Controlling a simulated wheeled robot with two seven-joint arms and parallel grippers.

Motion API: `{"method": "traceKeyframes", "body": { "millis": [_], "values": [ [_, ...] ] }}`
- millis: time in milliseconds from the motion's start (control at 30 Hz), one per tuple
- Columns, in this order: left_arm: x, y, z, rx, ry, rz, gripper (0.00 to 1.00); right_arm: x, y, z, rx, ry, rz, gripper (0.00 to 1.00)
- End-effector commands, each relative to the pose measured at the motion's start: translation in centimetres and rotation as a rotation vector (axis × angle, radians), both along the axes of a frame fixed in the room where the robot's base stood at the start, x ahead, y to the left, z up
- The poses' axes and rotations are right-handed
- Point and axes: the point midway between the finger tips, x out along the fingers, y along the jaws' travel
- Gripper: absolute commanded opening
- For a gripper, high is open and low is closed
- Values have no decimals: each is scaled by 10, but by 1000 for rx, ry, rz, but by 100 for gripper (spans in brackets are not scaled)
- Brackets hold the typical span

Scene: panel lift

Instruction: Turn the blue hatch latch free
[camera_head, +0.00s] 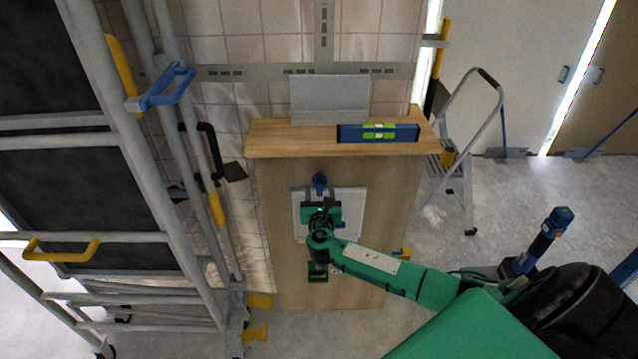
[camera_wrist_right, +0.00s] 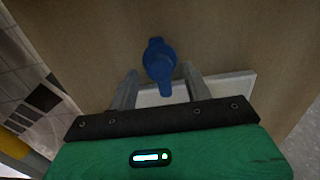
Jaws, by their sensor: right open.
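The blue hatch latch (camera_head: 320,180) sits on the front of the wooden cabinet, at the top edge of a light grey hatch panel (camera_head: 351,204). In the right wrist view the latch (camera_wrist_right: 159,62) stands upright, and the hatch panel (camera_wrist_right: 233,87) shows below it. My right gripper (camera_head: 320,206) is in front of the hatch, just below the latch. Its two fingers (camera_wrist_right: 158,88) are open, one on each side of the latch's lower part, with nothing gripped. Whether they touch it cannot be told. My left gripper is not in view.
A blue spirit level (camera_head: 378,133) and a grey panel (camera_head: 330,98) are on the wooden cabinet top (camera_head: 275,137). A metal scaffold (camera_head: 150,160) stands at the left, with a stepladder (camera_head: 468,180) at the right. Floor right of the cabinet is mostly clear.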

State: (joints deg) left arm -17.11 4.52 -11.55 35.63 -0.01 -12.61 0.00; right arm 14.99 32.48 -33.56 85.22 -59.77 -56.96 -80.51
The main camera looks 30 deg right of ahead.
Motion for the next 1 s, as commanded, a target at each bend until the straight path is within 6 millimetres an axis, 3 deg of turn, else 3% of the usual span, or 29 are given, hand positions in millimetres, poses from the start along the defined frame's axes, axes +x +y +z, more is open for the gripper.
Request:
{"method": "traceKeyframes", "body": {
  "millis": [233, 633, 867, 1000],
  "values": [
    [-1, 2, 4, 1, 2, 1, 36, 25, -15, 1, 1, -1, -1, 49],
    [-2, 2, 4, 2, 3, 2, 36, 30, -18, 0, 1, 0, 0, 49],
    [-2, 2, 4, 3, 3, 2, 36, 30, -18, 0, 1, 0, 0, 5],
    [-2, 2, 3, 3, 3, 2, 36, 30, -18, -1, 3, -1, 0, 5]
  ]
}}
